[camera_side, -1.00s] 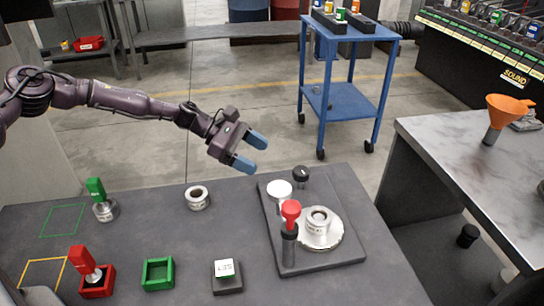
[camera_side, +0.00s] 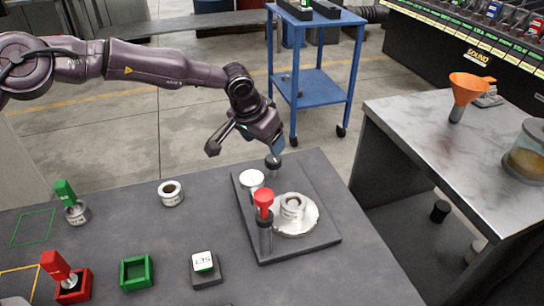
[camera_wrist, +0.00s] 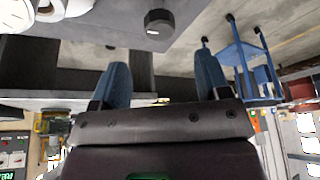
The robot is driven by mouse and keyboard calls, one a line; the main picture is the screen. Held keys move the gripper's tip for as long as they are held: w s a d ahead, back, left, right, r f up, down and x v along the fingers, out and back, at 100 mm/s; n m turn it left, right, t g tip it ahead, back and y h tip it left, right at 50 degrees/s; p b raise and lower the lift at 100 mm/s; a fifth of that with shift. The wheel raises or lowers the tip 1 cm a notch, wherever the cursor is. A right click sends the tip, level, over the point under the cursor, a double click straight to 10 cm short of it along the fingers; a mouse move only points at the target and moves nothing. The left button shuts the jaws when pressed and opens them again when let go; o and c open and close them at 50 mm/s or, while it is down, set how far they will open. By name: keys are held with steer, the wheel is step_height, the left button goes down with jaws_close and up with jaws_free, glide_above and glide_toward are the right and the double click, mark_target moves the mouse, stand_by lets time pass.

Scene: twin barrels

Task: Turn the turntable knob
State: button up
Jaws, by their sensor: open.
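The black knob (camera_side: 273,162) stands at the far edge of the dark turntable base (camera_side: 310,245). In the wrist view the knob (camera_wrist: 160,21) is at the top centre, with a small white mark on its side. My gripper (camera_side: 277,146) is just above and behind the knob in the side view, partly hidden by its own body. In the wrist view my gripper (camera_wrist: 163,70) has its two blue fingers apart with nothing between them. The knob lies beyond the fingertips, roughly centred between them. The round silver turntable (camera_side: 300,228) carries a metal ring-shaped part (camera_side: 292,206).
A red-topped post (camera_side: 264,220) and a white disc (camera_side: 251,180) stand on the same base near the knob. A metal ring (camera_side: 171,193), green tray (camera_side: 137,272) and red tray (camera_side: 74,287) are to the left. A blue cart (camera_side: 315,85) stands behind the table.

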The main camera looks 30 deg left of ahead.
mark_target(272, 158)
steer(key=x, duration=0.8)
steer(key=shift+s, duration=0.1)
steer(key=c, duration=0.9)
